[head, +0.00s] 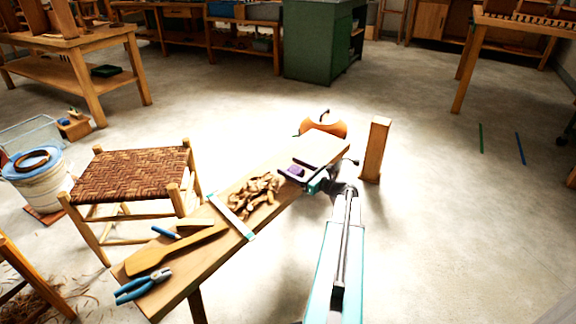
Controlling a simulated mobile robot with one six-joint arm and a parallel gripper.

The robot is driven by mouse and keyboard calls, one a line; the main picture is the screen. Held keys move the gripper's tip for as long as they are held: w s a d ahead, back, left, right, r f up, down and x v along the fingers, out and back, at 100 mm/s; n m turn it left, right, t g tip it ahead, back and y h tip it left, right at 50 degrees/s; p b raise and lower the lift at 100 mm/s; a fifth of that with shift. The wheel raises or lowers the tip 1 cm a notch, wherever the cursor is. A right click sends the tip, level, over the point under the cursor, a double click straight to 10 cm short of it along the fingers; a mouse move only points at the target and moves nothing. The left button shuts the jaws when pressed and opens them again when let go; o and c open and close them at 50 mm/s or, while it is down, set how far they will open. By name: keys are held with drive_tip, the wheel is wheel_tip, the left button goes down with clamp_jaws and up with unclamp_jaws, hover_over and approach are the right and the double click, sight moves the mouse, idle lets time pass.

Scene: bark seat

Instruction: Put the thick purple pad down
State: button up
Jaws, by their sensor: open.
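A small purple pad (297,171) lies at the right part of the long wooden bench (323,150). My gripper (298,172) is open, reaching in from the right, with its dark fingers around or right beside the pad. At this size I cannot tell whether a finger touches the pad. The pad appears to rest on the bench top, though its underside is hidden.
Curled bark strips (256,193) lie left of the gripper, beside a pale bar (231,215). A wooden paddle (177,251) and blue pliers (143,285) lie at the near end. An upright wood block (375,149) stands right. A woven stool (133,172) stands left.

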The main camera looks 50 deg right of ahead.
sight(301, 172)
drive_tip(key=s+p, duration=0.2)
drive_tip(key=s, duration=0.7)
drive_tip(key=shift+s+d, duration=0.3)
drive_tip(key=shift+d, duration=0.1)
drive_tip(key=shift+f, duration=0.1)
